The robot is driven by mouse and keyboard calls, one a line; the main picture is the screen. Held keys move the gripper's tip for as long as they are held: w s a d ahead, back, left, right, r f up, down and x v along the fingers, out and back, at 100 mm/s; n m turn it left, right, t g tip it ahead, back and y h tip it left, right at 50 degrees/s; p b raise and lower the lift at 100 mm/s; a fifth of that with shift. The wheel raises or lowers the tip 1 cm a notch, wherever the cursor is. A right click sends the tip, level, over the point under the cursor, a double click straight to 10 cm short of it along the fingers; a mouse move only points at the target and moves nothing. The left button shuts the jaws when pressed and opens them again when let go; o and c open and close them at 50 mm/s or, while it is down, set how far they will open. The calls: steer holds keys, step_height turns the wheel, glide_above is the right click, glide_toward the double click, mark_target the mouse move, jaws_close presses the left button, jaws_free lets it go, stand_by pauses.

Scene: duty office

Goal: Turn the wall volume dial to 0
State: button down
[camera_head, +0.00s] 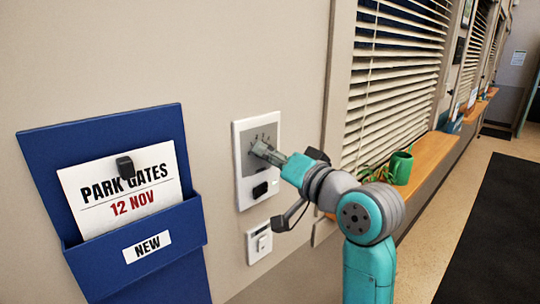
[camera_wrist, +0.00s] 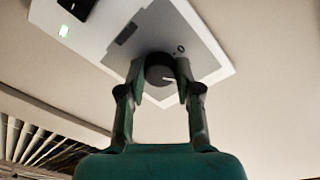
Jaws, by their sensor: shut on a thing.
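The volume dial (camera_wrist: 160,70) is a dark round knob with a white pointer line, on a grey scale area of a white wall panel (camera_wrist: 85,38). In the wrist view the pointer is toward the right, and a "0" mark shows beyond the dial, up and to the right. In the head view the panel (camera_head: 241,196) is on the wall, and my gripper (camera_head: 262,150) hides the dial. In the wrist view my gripper (camera_wrist: 158,82) is shut on the dial, with one finger on each side.
A blue wall pocket (camera_head: 190,225) holding a "PARK GATES" sheet (camera_head: 90,205) is left of the panel. A light switch (camera_head: 259,242) is just below it. A window with blinds (camera_head: 395,80) and a sill with a green pot (camera_head: 401,168) are to the right.

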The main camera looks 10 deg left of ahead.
steer(key=n+y, duration=0.1)
steer(key=n, duration=1)
steer(key=shift+w+d+f, duration=0.1)
steer(key=shift+n, duration=0.4)
steer(key=c, duration=0.8)
jaws_free()
steer(key=shift+d, duration=0.1)
steer(key=v, duration=1.1)
steer(key=shift+d, duration=0.4)
